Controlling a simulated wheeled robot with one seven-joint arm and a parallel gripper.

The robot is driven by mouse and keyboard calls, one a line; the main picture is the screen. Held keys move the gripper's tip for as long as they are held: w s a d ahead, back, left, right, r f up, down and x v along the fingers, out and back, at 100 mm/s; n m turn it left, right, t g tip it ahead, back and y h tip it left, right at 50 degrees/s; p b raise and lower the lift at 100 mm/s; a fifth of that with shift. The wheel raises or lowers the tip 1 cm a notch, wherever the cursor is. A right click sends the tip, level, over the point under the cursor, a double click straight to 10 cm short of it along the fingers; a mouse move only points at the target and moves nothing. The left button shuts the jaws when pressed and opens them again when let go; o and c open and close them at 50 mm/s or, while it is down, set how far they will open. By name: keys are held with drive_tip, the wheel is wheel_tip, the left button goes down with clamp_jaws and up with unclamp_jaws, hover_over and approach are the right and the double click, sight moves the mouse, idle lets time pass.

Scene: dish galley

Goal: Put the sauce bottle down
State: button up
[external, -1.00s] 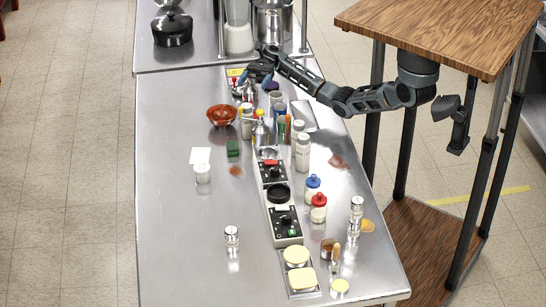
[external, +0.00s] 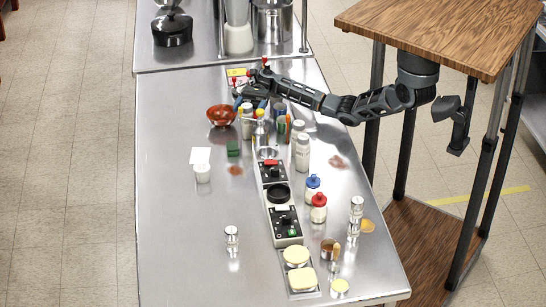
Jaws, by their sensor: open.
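My gripper (external: 250,101) is open at the far part of the steel counter, among a cluster of bottles. A second yellow-topped bottle (external: 260,132) stands just in front and to the right. A squat bottle with a blue cap (external: 313,190) and one with a red cap (external: 319,211) stand upright nearer the camera. Which of these is the sauce bottle is not clear. My gripper and arm partly hide the things behind them.
An orange-red bowl (external: 221,116) sits left of the cluster. White-capped shakers (external: 303,152) stand to its right. Black control boxes (external: 285,222) line the middle of the counter (external: 180,250).

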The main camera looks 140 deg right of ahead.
drive_tip(key=shift+x, duration=0.8)
clamp_jaws()
